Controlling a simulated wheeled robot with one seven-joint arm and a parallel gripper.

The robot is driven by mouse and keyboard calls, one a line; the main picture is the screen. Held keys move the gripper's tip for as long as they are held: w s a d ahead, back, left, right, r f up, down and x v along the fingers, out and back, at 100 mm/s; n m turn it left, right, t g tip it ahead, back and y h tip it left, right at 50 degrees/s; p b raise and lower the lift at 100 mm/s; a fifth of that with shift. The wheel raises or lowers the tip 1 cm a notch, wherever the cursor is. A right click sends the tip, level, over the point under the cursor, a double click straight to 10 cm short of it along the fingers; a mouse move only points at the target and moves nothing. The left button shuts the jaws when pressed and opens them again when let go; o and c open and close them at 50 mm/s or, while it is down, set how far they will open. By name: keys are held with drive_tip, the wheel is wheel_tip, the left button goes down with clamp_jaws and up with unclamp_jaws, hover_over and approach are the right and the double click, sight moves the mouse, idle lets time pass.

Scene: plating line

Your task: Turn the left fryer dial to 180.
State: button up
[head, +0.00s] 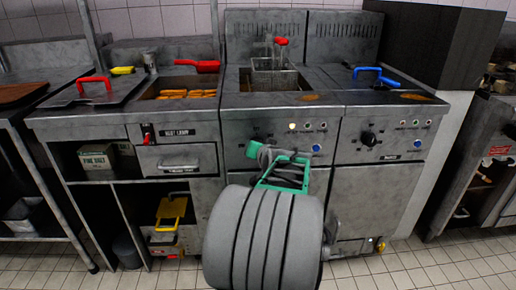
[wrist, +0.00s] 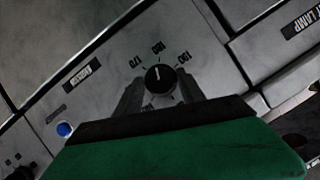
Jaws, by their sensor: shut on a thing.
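The left fryer dial (wrist: 160,78) is a round black knob with a white pointer mark, seen in the wrist view. Printed numbers 170, 180 and 190 stand around it, and the pointer looks aimed at about 180. My gripper (head: 256,150) reaches the left fryer's front panel (head: 235,129) in the head view. In the wrist view its two grey fingers (wrist: 161,94) are shut on the dial, one on each side. The lower part of the dial's scale is partly hidden by the fingers. In the head view the gripper mostly hides the dial.
The right fryer's black dial (head: 369,139) is to the right, with a blue button (head: 316,148) between the dials. A fry basket with a red handle (head: 281,41) stands in the left fryer.

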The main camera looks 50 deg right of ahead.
drive_tip(key=shift+r+m+t, duration=0.2)
drive_tip(key=shift+m+t, duration=0.2)
idle(0.3)
drive_tip(key=o, duration=0.9)
drive_tip(key=shift+o, duration=1.2)
drive_tip(key=shift+f, duration=0.15)
drive_tip(key=p+v, duration=0.1)
drive_tip(key=v, duration=0.6)
drive_tip(key=shift+s+r+p, duration=0.2)
drive_tip(key=shift+p, duration=0.15)
drive_tip(key=shift+a, duration=0.1)
